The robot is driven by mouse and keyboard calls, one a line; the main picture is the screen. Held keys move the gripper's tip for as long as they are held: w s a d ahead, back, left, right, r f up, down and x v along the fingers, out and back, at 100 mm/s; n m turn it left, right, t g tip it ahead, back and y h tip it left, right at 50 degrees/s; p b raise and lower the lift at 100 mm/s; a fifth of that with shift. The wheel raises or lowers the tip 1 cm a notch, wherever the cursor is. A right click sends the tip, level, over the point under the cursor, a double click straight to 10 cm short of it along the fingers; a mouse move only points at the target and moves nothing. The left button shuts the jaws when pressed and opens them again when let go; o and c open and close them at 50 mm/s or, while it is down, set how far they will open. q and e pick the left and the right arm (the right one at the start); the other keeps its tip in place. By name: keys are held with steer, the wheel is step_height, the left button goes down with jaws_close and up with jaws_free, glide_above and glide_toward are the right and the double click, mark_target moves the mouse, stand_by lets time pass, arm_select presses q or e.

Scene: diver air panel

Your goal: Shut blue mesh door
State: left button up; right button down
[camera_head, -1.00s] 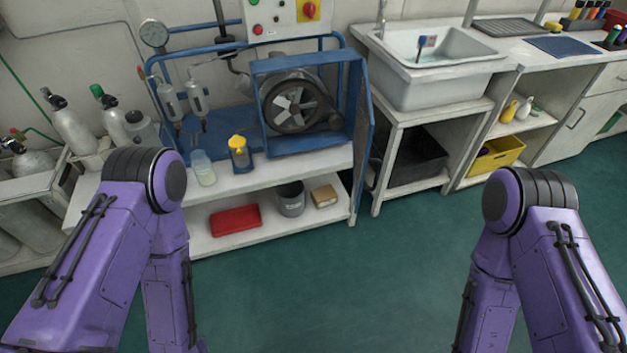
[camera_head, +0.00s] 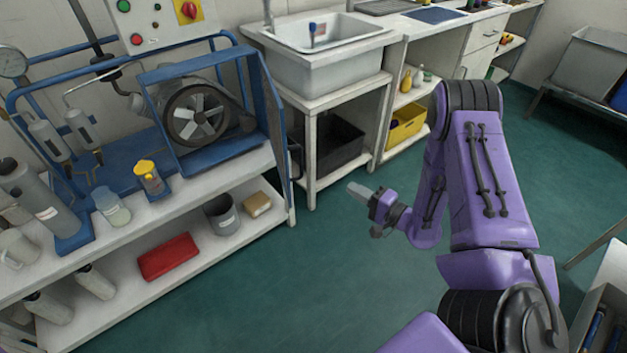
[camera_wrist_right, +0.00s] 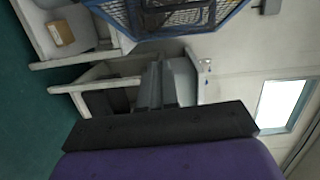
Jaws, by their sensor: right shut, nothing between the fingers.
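The blue mesh door (camera_head: 272,118) stands open on the right side of the blue compressor frame (camera_head: 215,150), seen nearly edge-on in the head view. The frame's front is open and the fan (camera_head: 195,115) shows inside. In the right wrist view, which is turned sideways, blue-edged mesh (camera_wrist_right: 190,18) shows at the top. My right gripper (camera_head: 357,191) is shut and empty over the green floor, to the right of the door and apart from it. Its fingers (camera_wrist_right: 165,84) also show in the right wrist view. My left gripper is out of view.
A white sink bench (camera_head: 335,75) with a black crate (camera_head: 335,145) stands just right of the door. The green floor (camera_head: 280,280) in front is clear.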

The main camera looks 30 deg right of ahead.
steer(key=w+a, duration=0.6)
steer(key=w, duration=0.5)
steer(key=shift+w+r+y+p, duration=0.2)
steer(key=shift+y+p, duration=0.2)
steer(key=shift+p, duration=0.05)
